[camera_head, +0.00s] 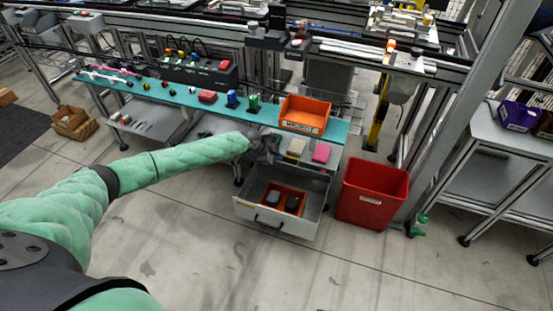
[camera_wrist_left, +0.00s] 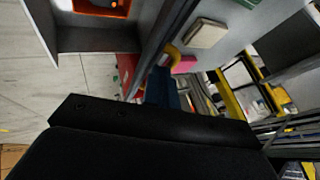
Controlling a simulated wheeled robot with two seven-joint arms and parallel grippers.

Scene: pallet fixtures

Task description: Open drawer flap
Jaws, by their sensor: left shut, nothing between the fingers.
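The grey drawer (camera_head: 243,212) under the teal table stands pulled out, with its dark handle (camera_head: 269,223) on the front face. Inside it sits an orange tray (camera_head: 265,201) holding two dark objects. My left gripper (camera_head: 265,147) is at the table's front edge, above the drawer's back left part. It is shut and empty, and its fingers are hard to make out. In the left wrist view the drawer's wall (camera_wrist_left: 95,39) and the orange tray (camera_wrist_left: 101,7) show at the top left, apart from the gripper's dark body. My right gripper is not in view.
A red bin (camera_head: 372,193) stands right of the drawer. An orange bin (camera_head: 305,115) and small parts lie on the teal table (camera_head: 180,97). The floor in front is clear.

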